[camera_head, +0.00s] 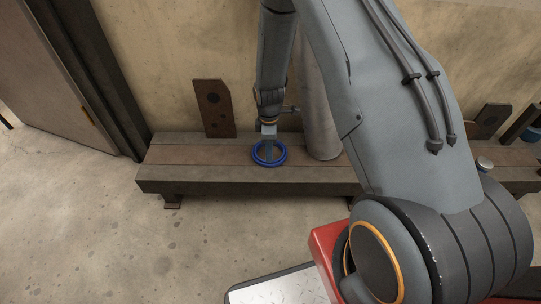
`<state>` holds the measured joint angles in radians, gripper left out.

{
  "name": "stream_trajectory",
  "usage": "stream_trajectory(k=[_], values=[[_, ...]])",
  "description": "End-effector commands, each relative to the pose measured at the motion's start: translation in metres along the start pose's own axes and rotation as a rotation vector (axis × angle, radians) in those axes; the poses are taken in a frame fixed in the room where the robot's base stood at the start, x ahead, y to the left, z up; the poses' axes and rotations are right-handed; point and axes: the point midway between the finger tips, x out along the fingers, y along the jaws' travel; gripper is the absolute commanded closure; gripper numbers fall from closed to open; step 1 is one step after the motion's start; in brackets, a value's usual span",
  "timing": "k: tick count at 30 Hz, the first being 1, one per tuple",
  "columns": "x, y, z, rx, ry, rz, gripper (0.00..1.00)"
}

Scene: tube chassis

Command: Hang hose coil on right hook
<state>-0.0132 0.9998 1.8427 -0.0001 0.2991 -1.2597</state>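The hose coil (269,163) is a blue ring lying on or just above the top of a long low bench, near the bench's middle in the picture. My gripper (269,147) points straight down from above, with its end at the coil's far side and inside the ring's outline. The fingertips are too small to tell whether they are apart, closed, or gripping the coil. I cannot make out a hook; my arm covers much of the wall and bench to the right.
The brown bench (205,156) runs along the back wall. On it stand a brown plate with holes (213,110), a grey upright cylinder (320,125) close right of my gripper, and another dark plate (490,121) at far right. A door (60,80) is at left. The floor (100,240) in front is clear.

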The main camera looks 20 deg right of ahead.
Motion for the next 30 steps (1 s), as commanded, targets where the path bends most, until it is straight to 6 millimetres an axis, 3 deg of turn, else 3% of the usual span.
stream_trajectory(k=[9, 14, 21, 25, 30], values=[[-0.018, -0.002, -0.005, 0.007, 0.001, 0.002, 0.62], [-0.062, -0.025, -0.041, 0.062, 0.006, 0.008, 0.62], [-0.158, -0.109, -0.105, 0.228, 0.019, 0.007, 0.62], [-0.203, -0.165, -0.125, 0.321, 0.027, 0.004, 0.62], [-0.251, -0.242, -0.133, 0.442, 0.036, -0.006, 0.62]])
